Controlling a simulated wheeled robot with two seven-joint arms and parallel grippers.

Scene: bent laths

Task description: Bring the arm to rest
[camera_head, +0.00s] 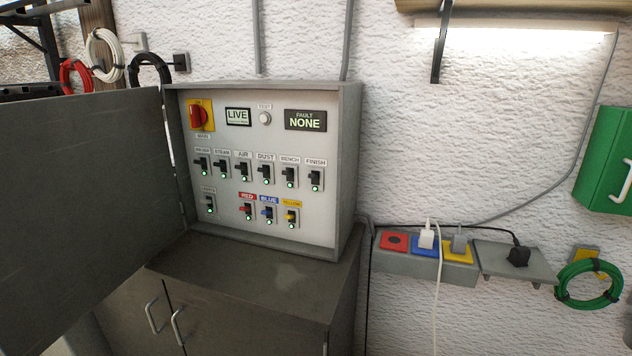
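Neither of my grippers nor any part of my arms shows in the head view. A grey electrical panel (288,222) stands on a dark cabinet with its door (80,190) swung open to the left. It has a red rotary main switch (199,115) on a yellow plate, a LIVE display (238,117), a white test button (265,118) and a display reading FAULT NONE (305,121). Below are several black switches with green lights, and red (247,211), blue (268,213) and yellow (291,216) labelled switches.
The dark cabinet top (250,275) is bare. To the right, a wall socket strip (425,266) has red, blue and yellow sockets, with plugs in the blue and yellow ones. A black plug (518,257) lies on a small shelf (500,262). A green cable coil (590,285) and green box (607,160) hang at right.

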